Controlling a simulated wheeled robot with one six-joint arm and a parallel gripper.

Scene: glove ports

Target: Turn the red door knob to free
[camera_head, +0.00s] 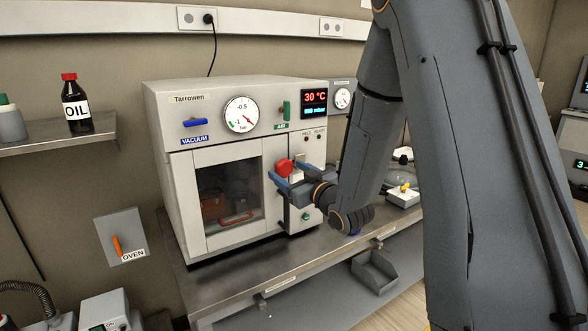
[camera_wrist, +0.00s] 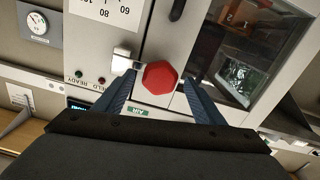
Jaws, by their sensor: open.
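The red door knob (camera_head: 285,167) is on the front of the white vacuum oven (camera_head: 165,180), at the right edge of its windowed door. In the wrist view the knob (camera_wrist: 160,78) is a red six-sided cap. My gripper (camera_head: 275,178) is open at the oven front, its blue fingers close to the knob. In the wrist view the knob shows between the fingertips, with a small gap on each side. I cannot tell how deep the fingers reach around it. A silver latch piece (camera_wrist: 122,60) sits beside the knob.
The oven stands on a steel bench (camera_head: 225,290). A blue vacuum lever (camera_head: 195,122), a dial gauge (camera_head: 241,115) and a green air lever (camera_head: 286,110) are above the door. An oil bottle (camera_head: 75,105) stands on the left shelf.

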